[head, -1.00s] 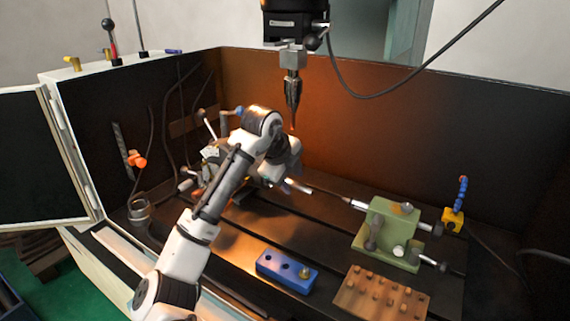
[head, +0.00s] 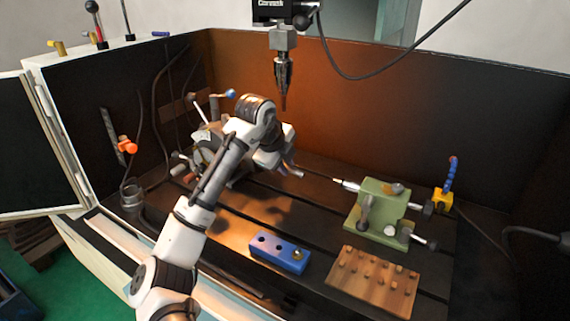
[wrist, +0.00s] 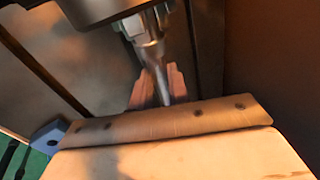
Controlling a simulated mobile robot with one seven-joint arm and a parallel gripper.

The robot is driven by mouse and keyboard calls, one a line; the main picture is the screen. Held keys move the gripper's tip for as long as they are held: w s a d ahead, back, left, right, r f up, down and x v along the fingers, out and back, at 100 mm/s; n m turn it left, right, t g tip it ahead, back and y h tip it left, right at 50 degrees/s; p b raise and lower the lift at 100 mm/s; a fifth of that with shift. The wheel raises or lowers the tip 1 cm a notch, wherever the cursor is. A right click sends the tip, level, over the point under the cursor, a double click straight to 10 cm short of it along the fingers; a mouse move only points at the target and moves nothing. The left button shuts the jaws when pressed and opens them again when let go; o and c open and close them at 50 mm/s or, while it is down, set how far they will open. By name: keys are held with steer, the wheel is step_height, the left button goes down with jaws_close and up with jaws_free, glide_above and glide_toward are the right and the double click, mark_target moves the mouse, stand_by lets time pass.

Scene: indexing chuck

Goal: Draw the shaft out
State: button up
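In the head view the indexing chuck (head: 207,140) is at the back left, partly hidden behind my arm. The tailstock (head: 378,210), a green block, stands to the right with its pointed centre (head: 346,185) aimed left. A thin dark rod, seemingly the shaft (head: 318,175), runs between my gripper (head: 284,168) and this centre. In the wrist view two reddish fingers of my gripper (wrist: 160,90) lie either side of a tapered metal piece (wrist: 152,55). The shaft's chuck end is hidden, and I cannot tell whether the fingers press on anything.
A machine spindle (head: 283,75) hangs above and behind my gripper. A blue block with holes (head: 279,253) and a wooden peg board (head: 372,283) lie on the slotted table in front. A yellow-based blue hose (head: 446,195) stands right of the tailstock.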

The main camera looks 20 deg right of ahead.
mark_target(300, 174)
jaws_close()
steer(key=shift+r+g+h+p, duration=0.5)
steer(key=shift+g+h+p, duration=0.1)
steer(key=shift+p, duration=0.95)
stand_by(0.6)
stand_by(0.4)
steer(key=shift+s+d, duration=1.3)
steer(key=shift+s+d, duration=0.1)
steer(key=shift+s, duration=0.05)
steer(key=shift+s+d, duration=0.1)
stand_by(0.3)
